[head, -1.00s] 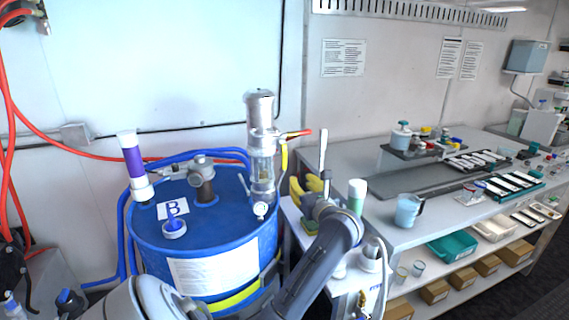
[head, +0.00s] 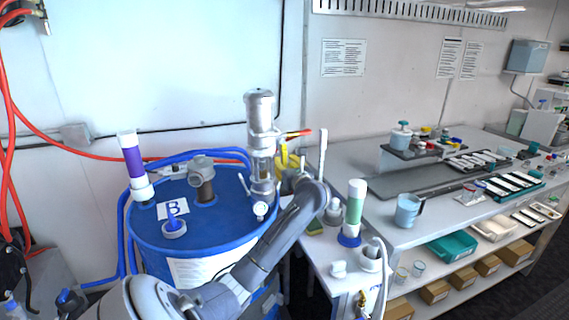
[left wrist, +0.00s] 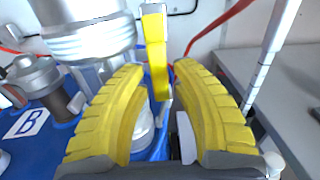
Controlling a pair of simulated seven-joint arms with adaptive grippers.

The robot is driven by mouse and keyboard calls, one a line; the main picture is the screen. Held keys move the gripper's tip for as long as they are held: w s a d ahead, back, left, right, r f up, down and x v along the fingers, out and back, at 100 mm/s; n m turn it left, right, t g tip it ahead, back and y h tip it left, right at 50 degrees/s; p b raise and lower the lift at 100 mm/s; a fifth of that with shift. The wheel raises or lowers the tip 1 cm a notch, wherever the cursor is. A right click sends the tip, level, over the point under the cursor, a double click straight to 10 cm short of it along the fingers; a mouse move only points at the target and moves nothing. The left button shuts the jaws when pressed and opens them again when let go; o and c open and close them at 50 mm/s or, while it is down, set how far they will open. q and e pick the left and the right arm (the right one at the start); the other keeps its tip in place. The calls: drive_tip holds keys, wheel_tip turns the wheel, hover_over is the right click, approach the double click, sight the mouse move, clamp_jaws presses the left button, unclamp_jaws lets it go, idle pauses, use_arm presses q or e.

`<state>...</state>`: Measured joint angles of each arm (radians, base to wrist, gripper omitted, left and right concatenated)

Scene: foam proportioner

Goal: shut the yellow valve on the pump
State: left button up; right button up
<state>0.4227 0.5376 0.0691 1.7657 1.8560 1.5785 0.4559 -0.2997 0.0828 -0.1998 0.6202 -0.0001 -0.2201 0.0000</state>
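The pump (head: 261,140) is a grey and clear upright cylinder on the blue drum (head: 215,247). Its yellow valve (head: 284,154) is a lever that hangs down at the pump's right side, partly hidden by my gripper in the head view. In the left wrist view the yellow lever (left wrist: 154,38) stands upright, just beyond and between the fingertips. My left gripper (left wrist: 159,70) has yellow ribbed fingers, spread apart with a gap on each side of the lever; I cannot tell whether either touches it. It also shows in the head view (head: 290,163), beside the pump. My right gripper is not in view.
A red handle (head: 298,133) sticks out right above the yellow lever. A white upright rod (head: 322,155) and a green-and-white tube (head: 354,208) stand to the right. A purple-and-white tube (head: 134,163) stands on the drum's left. A long bench (head: 430,228) fills the right.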

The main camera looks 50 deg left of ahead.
use_arm(q)
drive_tip(key=shift+w+a, duration=0.1)
drive_tip(key=shift+a, duration=0.25)
clamp_jaws()
idle(0.3)
